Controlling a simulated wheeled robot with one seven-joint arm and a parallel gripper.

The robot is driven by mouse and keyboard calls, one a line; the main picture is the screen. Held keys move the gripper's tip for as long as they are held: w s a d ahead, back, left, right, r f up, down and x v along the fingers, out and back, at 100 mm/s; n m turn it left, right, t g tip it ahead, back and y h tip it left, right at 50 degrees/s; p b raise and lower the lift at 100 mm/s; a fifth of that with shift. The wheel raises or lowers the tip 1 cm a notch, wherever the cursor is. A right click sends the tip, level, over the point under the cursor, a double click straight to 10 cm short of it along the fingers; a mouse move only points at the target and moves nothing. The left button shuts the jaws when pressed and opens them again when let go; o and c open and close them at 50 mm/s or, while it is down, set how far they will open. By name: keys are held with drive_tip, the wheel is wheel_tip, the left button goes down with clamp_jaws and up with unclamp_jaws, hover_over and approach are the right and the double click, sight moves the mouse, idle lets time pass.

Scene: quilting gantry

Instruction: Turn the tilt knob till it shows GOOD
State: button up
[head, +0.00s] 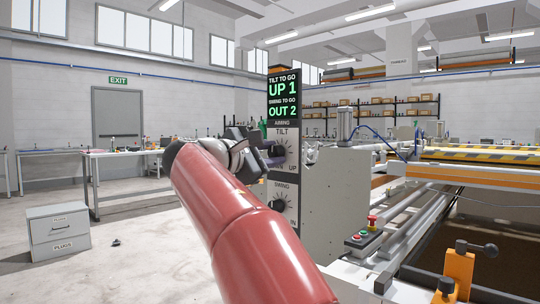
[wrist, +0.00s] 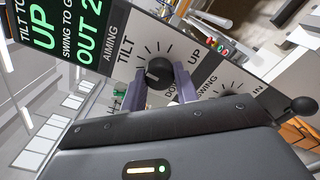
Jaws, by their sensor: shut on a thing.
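The black tilt knob (wrist: 157,72) sits on a white dial plate marked TILT, with DOWN and UP at its sides. My gripper (wrist: 160,84) is shut on the tilt knob, one finger on each side. In the head view my gripper (head: 268,156) reaches the tilt dial from the left and partly covers the tilt knob (head: 279,150). The display (head: 283,95) above reads TILT TO GO UP 1 and SWING TO GO OUT 2, in green and white letters.
The swing knob (head: 280,206) is just below the tilt dial, close to my arm. A control box (head: 363,238) with a red button stands right of the panel.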

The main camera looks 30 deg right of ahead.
drive_tip(key=shift+m+b, duration=0.65)
drive_tip(key=shift+m, duration=1.55)
drive_tip(key=o, duration=1)
drive_tip(key=v, duration=0.8)
drive_tip(key=shift+d, duration=0.1)
